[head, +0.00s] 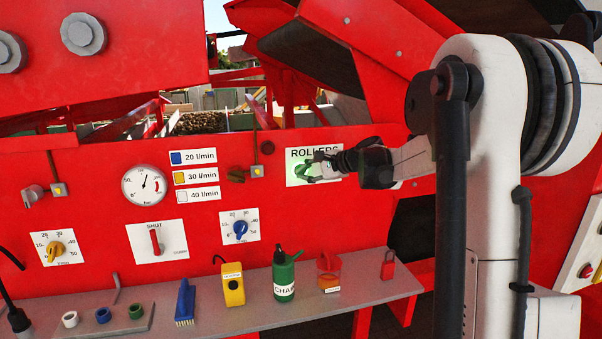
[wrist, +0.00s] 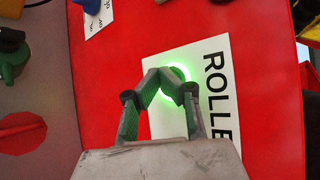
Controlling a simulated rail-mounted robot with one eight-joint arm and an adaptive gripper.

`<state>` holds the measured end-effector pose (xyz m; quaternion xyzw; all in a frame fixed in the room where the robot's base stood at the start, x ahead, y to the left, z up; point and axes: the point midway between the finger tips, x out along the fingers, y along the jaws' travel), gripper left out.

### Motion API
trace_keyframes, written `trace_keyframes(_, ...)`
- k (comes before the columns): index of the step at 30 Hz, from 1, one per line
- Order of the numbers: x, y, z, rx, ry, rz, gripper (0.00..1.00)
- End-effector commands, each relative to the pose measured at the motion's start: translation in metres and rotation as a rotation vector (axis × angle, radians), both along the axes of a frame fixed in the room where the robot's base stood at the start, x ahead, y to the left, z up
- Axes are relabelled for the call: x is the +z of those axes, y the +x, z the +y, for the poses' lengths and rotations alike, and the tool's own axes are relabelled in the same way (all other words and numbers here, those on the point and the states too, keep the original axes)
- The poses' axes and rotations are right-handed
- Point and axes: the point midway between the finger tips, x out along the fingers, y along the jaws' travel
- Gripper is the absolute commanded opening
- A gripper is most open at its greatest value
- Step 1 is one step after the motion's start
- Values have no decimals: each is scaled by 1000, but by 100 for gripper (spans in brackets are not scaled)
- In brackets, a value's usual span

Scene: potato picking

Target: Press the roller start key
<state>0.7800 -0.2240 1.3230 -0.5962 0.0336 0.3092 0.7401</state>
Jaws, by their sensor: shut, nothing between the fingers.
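The rollers plate (head: 298,155) is a white label on the red panel, partly covered by my gripper in the head view. The plate also shows in the wrist view (wrist: 215,75), lettered "ROLLE". A round roller start key (wrist: 176,74) glows green on it, partly hidden behind my fingertips. In the head view the green glow (head: 301,171) shows beside the fingers. My gripper (head: 312,168) is shut and empty, with its fingertips (wrist: 160,82) over the key. I cannot tell whether they touch it.
A grey shelf (head: 345,300) below holds a green bottle (head: 284,277), a yellow box (head: 233,284), a blue brush (head: 185,303) and an orange container (head: 329,273). A gauge (head: 145,185), a shut lever (head: 156,241) and dials (head: 240,229) sit on the panel to the left.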

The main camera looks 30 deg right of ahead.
Motion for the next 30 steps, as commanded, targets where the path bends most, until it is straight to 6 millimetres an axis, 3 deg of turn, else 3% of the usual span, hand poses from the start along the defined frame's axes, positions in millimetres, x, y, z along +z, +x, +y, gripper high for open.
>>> trace_keyframes(30, 0, -16, 3, 0, 0, 0, 0)
